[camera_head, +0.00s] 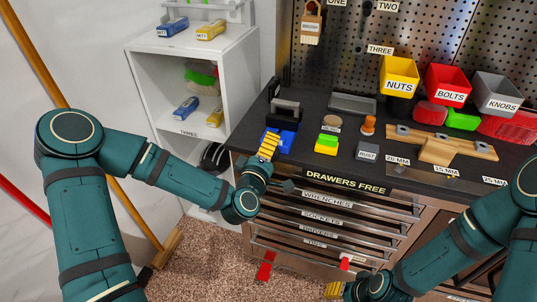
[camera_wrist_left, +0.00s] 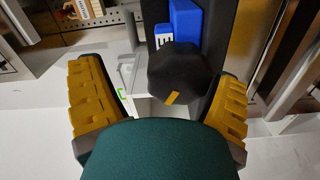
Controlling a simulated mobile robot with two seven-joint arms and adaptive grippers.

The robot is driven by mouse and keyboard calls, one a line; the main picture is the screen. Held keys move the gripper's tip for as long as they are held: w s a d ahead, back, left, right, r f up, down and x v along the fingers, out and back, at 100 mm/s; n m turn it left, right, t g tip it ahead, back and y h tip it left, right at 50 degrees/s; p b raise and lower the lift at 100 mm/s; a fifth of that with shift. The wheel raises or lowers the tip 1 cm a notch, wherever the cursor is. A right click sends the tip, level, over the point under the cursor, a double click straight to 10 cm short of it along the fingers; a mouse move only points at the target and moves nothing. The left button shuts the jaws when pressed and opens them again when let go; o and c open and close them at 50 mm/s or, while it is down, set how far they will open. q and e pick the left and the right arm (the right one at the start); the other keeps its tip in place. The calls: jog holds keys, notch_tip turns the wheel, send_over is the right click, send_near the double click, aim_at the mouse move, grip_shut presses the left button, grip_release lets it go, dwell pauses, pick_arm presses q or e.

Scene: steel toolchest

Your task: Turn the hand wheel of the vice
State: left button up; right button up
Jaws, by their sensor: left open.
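The blue vice (camera_head: 288,139) stands at the left front of the dark chest top, partly hidden by my left gripper. Part of its blue body (camera_wrist_left: 186,22) with a white label shows in the left wrist view. The dark, many-sided hand wheel (camera_wrist_left: 176,70) with a small yellow mark is in front of it. My left gripper (camera_head: 270,148) is open at the front of the vice. In the wrist view its yellow fingers lie either side of the wheel, with visible gaps. In the head view I cannot make out the wheel clearly. My right gripper (camera_head: 335,290) is low at the bottom edge, its opening unclear.
The chest's drawers (camera_head: 330,203) are below the vice. A green and yellow block (camera_head: 327,144) and an orange knobbed piece (camera_head: 368,125) stand to its right. A white shelf unit (camera_head: 144,88) is on the left. Labelled bins (camera_head: 398,76) hang at the back.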

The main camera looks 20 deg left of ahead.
pick_arm(q)
jog(key=r, duration=0.7)
jog(key=shift+s+r, duration=0.2)
jog(key=shift+r, duration=0.1)
jog(key=shift+w+r, duration=0.1)
jog(key=shift+r, duration=0.6)
jog(key=shift+w+d+f, duration=0.15)
jog(key=shift+w+f, duration=0.05)
jog(key=shift+s+f, duration=0.1)
